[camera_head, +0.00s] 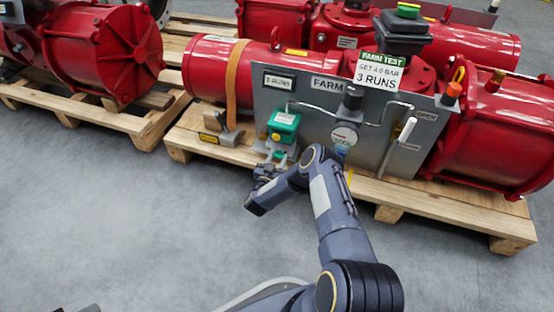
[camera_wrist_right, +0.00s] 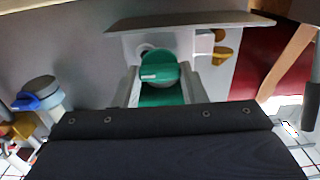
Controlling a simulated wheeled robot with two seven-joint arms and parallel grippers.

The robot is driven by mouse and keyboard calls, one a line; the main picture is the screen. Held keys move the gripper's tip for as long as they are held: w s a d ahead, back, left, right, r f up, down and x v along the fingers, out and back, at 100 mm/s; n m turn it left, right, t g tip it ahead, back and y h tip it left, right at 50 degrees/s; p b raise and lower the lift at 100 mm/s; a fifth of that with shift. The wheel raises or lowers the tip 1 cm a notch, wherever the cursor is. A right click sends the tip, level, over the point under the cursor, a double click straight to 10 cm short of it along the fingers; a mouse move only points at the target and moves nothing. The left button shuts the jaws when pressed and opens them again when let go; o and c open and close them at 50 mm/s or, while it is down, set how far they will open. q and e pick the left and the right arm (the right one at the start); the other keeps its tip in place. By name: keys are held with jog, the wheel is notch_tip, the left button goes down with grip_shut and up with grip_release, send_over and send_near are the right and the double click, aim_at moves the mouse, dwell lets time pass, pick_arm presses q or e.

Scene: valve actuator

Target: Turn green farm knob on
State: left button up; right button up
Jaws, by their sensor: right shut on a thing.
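The green knob (camera_wrist_right: 158,70) sits on the grey panel in the right wrist view, its pale marking lying roughly level across its face. My right gripper (camera_wrist_right: 160,88) has a grey finger on each side of it and is shut on it. In the head view the green knob (camera_head: 279,155) shows small and partly covered under a green box (camera_head: 285,120) on the FARM panel (camera_head: 318,116). My right arm reaches up to it from below, the gripper (camera_head: 270,170) low at the panel's left part. My left gripper is not in view.
A pressure gauge (camera_head: 344,136), thin pipes and a white-handled lever (camera_head: 405,131) are right of the knob. A red actuator (camera_head: 210,70) lies behind the panel on a wooden pallet (camera_head: 490,218). A FARM TEST sign (camera_head: 380,70) stands above. Grey floor is clear at left.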

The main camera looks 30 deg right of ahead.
jog(key=n+p, duration=0.1)
jog(key=n, duration=0.2)
jog(key=shift+a, duration=0.1)
jog(key=n, duration=0.3)
jog(key=shift+w, duration=0.1)
jog(key=n+b, duration=0.1)
jog(key=n, duration=0.4)
jog(key=shift+f, duration=0.1)
jog(key=n, duration=0.6)
jog(key=shift+f, duration=0.1)
dwell(0.5)
jog(key=o, duration=1)
